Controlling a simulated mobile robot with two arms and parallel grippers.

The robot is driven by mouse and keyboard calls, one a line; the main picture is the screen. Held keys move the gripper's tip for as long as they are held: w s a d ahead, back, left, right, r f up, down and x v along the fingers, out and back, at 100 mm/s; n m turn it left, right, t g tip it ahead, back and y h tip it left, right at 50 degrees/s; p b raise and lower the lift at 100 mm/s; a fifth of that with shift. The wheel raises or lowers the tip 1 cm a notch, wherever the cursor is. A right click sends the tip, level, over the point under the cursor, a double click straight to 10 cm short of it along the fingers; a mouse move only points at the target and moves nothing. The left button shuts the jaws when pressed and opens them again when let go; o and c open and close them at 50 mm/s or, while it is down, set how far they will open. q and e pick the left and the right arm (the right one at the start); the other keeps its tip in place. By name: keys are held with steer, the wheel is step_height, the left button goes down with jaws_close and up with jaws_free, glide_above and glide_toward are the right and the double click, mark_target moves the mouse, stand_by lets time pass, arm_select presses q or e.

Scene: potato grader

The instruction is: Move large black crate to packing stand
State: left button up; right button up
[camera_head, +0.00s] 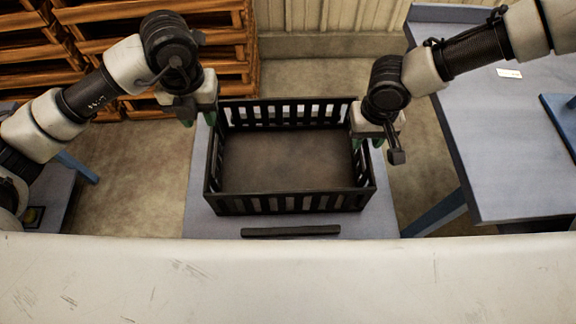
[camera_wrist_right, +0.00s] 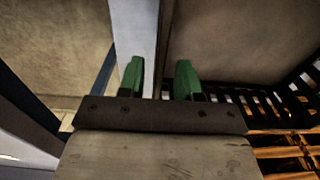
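The large black crate (camera_head: 290,203) stands upright and empty on a low grey-blue stand (camera_head: 207,224) in the middle of the head view. It has slatted walls and a brown floor. My left gripper (camera_head: 200,117) is at the crate's left wall, near the far corner, its green fingertips apart. My right gripper (camera_head: 370,141) is at the right wall. In the right wrist view, my right gripper (camera_wrist_right: 160,82) has its green fingers apart, with the dark edge of the crate wall (camera_wrist_right: 165,45) between them. I cannot tell whether either finger touches it.
A dark bar (camera_head: 290,231) lies on the stand in front of the crate. A grey-blue table (camera_head: 505,150) with a small white label stands to the right, separated by a floor gap. Wooden pallets (camera_head: 220,50) are stacked behind left. A pale surface (camera_head: 290,280) crosses the foreground.

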step_height(320, 180, up, 9)
stand_by(0.3)
stand_by(0.4)
